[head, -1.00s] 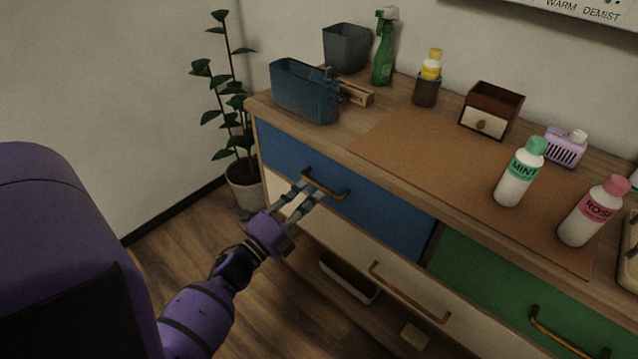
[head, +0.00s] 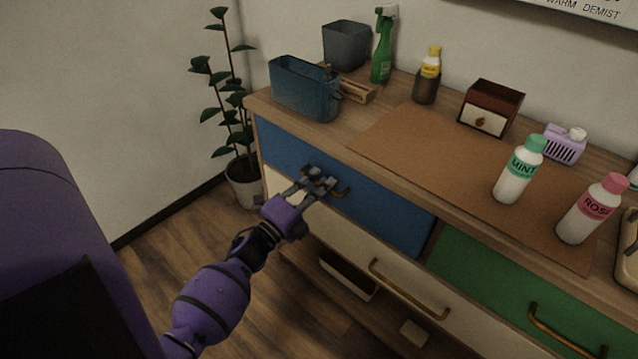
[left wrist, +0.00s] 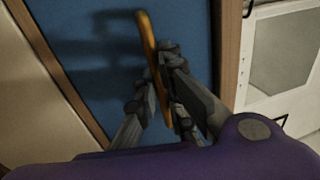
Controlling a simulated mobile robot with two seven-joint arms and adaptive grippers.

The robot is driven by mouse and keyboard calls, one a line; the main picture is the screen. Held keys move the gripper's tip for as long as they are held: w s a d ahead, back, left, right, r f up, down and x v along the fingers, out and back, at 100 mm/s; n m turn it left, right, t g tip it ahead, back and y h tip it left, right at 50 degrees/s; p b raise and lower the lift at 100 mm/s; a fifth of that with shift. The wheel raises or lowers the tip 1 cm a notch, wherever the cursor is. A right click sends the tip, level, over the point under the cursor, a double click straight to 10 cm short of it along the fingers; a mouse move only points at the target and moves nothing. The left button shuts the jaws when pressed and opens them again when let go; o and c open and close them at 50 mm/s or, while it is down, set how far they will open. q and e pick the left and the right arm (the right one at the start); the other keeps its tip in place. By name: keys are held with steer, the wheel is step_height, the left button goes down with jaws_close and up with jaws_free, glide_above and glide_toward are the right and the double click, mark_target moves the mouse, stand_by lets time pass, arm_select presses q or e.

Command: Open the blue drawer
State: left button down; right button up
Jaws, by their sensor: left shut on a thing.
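The blue drawer (head: 385,212) is at the upper left of the wooden cabinet, and its front looks flush with the cabinet. Its brass bar handle (head: 343,193) shows partly behind my fingers. My left gripper (head: 321,181) is shut on this handle. In the left wrist view, the handle (left wrist: 146,40) runs between the fingers of my left gripper (left wrist: 160,95), in front of the blue drawer face (left wrist: 95,50). The part of the handle between the fingers is partly hidden. My right gripper is in neither view.
A cream drawer (head: 355,250) lies below and a green drawer (head: 500,285) at the right. On top stand a blue bin (head: 303,90), a green spray bottle (head: 382,50), a mint bottle (head: 519,170) and a rose bottle (head: 590,210). A potted plant (head: 243,180) stands at the cabinet's left.

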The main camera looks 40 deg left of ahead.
arm_select(q)
steer(key=r+v, duration=0.2)
steer(key=v, duration=0.9)
steer(key=s+r+p+v, duration=0.1)
steer(key=r+v, duration=0.1)
steer(key=v, duration=1)
steer(key=shift+s+a+r, duration=0.15)
steer(key=shift+s+r, duration=0.1)
steer(key=c, duration=2.1)
jaws_free()
steer(key=v, duration=1.2)
